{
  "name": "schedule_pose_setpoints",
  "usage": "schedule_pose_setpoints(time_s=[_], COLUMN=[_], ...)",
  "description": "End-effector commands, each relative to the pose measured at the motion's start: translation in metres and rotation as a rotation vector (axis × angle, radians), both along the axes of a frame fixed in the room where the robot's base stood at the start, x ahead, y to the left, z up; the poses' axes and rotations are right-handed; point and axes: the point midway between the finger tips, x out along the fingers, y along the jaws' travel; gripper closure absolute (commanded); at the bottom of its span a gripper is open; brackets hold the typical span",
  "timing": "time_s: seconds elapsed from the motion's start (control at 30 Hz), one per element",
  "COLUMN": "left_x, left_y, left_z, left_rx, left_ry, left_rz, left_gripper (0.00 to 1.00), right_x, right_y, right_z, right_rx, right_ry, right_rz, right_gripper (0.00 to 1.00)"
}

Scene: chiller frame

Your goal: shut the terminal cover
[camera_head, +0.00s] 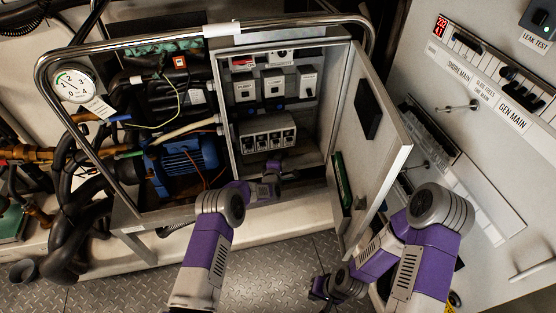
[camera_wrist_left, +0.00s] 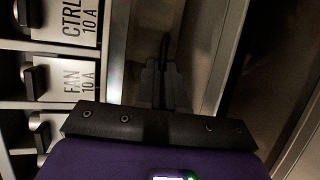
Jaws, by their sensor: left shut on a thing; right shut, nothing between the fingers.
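An electrical cabinet (camera_head: 219,100) stands open, with its grey door (camera_head: 372,130) swung out to the right. A grey terminal block (camera_head: 262,137) with a row of round fittings sits low inside. I cannot clearly make out the terminal cover. My left gripper (camera_head: 277,166) is just below this block, inside the cabinet's lower opening. In the left wrist view its dark fingers (camera_wrist_left: 162,82) are shut on a thin dark part (camera_wrist_left: 165,47); whether that belongs to the cover I cannot tell. My right gripper (camera_head: 320,289) is shut and empty, low above the floor, outside the cabinet.
A chrome rail (camera_head: 130,46) runs round the chiller frame. A blue motor (camera_head: 185,163) and hoses (camera_head: 72,215) lie left of the cabinet. Labelled switches (camera_wrist_left: 65,78) are close to my left gripper. A wall panel (camera_head: 495,95) is at the right. The chequered floor (camera_head: 130,290) is clear.

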Motion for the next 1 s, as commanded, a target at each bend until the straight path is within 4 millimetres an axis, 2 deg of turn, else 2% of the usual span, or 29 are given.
schedule_pose_setpoints(time_s=[0.33, 0.63, 0.67, 0.8, 1.0], left_x=[0.0044, 0.0049, 0.0049, 0.0046, 0.0042], left_y=[0.0017, 0.0018, 0.0018, 0.0016, 0.0013], left_z=[-0.0062, -0.0049, -0.0049, -0.0054, -0.0062], left_rx=[0.036, 0.039, 0.039, 0.039, 0.039], left_ry=[-0.113, -0.124, -0.124, -0.122, -0.12], left_rz=[0.002, 0.001, 0.001, 0.001, 0.001], left_gripper=[1.0, 1.0, 0.87, 0.67, 0.67], right_x=[0.0, 0.0, 0.0, 0.0001, 0.0], right_y=[0.0, 0.0, 0.0, -0.0001, 0.0], right_z=[0.0, 0.0001, 0.0001, 0.0001, 0.0], right_rx=[0.0, 0.0, 0.0, 0.0, 0.0], right_ry=[0.0, 0.0, 0.0, 0.0, 0.0], right_rz=[0.0, 0.0, 0.0, 0.0, 0.0], right_gripper=[1.0, 1.0, 1.0, 1.0, 1.0])
